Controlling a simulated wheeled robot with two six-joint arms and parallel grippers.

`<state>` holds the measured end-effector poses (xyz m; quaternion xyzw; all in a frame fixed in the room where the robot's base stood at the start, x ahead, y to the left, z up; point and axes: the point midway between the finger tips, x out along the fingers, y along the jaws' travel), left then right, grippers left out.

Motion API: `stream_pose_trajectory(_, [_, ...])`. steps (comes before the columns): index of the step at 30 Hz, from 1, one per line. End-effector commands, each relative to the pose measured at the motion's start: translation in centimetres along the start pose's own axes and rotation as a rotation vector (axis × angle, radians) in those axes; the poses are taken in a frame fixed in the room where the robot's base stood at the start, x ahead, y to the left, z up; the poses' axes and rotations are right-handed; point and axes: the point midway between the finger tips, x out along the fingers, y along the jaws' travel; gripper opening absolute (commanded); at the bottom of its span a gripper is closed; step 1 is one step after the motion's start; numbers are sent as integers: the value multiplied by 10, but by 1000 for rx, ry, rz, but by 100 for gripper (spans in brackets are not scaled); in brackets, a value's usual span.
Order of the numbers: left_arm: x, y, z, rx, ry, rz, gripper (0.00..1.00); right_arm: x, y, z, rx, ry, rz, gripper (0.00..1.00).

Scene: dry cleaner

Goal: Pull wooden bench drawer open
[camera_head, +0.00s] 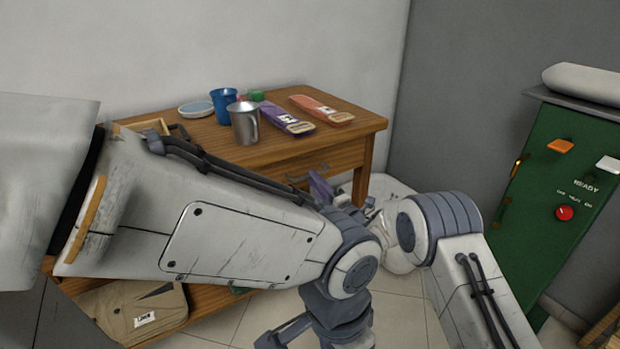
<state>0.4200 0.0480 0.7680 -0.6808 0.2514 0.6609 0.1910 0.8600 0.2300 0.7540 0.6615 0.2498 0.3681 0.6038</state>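The wooden bench (353,123) stands against the pale wall. Its drawer front (343,161) faces me below the top and looks flush with the bench, though my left arm hides much of it. A dark handle (306,174) shows on the drawer front. My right gripper (328,189) has its purplish fingers just below and right of the handle; contact and finger gap are not clear. My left arm crosses the picture from the left, and a grey-blue part at its lower end, perhaps my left gripper (284,333), shows at the bottom edge.
A cardboard-coloured package (130,309) lies on the lower shelf. A green machine (550,205) stands right.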

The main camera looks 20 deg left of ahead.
Motion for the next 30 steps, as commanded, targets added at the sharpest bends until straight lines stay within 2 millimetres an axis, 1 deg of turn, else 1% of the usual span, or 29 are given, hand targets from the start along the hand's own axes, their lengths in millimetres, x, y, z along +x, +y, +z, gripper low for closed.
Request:
stream_pose_trajectory(1, [2,0,0,0,0,0,50,8,-1,-1,0,1,2,27])
stream_pose_trajectory(3, [3,0,0,0,0,0,50,16,-1,0,1,1,2,27])
stream_pose_trajectory(7, [4,0,0,0,0,0,50,26,-1,0,1,0,0,27])
stream_pose_trajectory(12, [4,0,0,0,0,0,50,30,0,0,2,-1,-1,27])
stream_pose_trajectory(18, [4,0,0,0,0,0,50,30,0,0,2,-1,-1,27])
stream_pose_trajectory(19, [4,0,0,0,0,0,50,30,0,0,2,-1,-1,20])
stream_pose_trajectory(20, [4,0,0,0,0,0,50,30,0,0,2,-1,-1,8])
stream_pose_trajectory(21, [4,0,0,0,0,0,50,30,0,0,2,-1,-1,0])
stream_pose_trajectory(30, [4,0,0,0,0,0,50,30,0,0,2,-1,-2,0])
